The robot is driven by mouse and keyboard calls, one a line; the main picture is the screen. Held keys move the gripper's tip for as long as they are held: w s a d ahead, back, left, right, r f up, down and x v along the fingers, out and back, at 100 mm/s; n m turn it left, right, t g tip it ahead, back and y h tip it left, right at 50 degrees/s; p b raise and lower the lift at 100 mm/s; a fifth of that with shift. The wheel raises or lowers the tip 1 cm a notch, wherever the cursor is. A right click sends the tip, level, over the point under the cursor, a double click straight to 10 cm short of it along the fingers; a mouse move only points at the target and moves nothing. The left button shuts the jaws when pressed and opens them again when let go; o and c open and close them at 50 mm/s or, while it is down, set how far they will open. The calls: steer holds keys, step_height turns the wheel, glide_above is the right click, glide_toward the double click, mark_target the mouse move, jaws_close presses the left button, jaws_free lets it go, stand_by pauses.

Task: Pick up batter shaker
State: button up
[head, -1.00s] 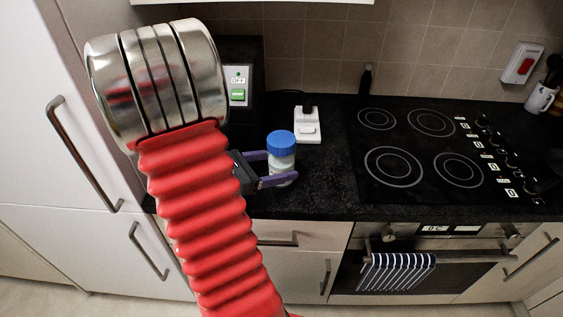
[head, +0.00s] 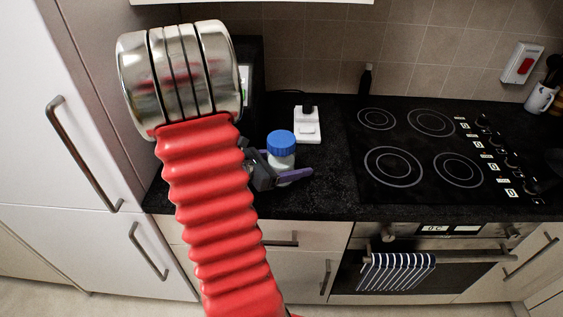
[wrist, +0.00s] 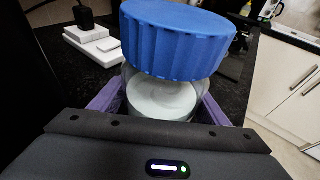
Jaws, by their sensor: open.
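The batter shaker (head: 281,153) is a clear jar with a blue ribbed lid and pale contents. It stands upright on the black worktop, left of the hob. My gripper (head: 287,168) is at the jar, with its purple fingers open on either side of the body, below the lid. In the wrist view the blue lid of the batter shaker (wrist: 178,38) fills the upper middle. The purple fingers show at both sides of the jar there, and their tips are hidden behind it. I cannot tell whether a finger touches the jar.
A white device (head: 307,124) stands behind the jar and to its right. The black hob (head: 420,150) lies to the right. A dark bottle (head: 366,80) stands by the tiled wall. A tall white cupboard (head: 75,110) borders the left. Bare worktop (head: 335,185) lies right of the jar.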

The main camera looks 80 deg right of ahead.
steer(key=shift+c, duration=0.6)
steer(key=c, duration=0.8)
steer(key=shift+c, duration=0.2)
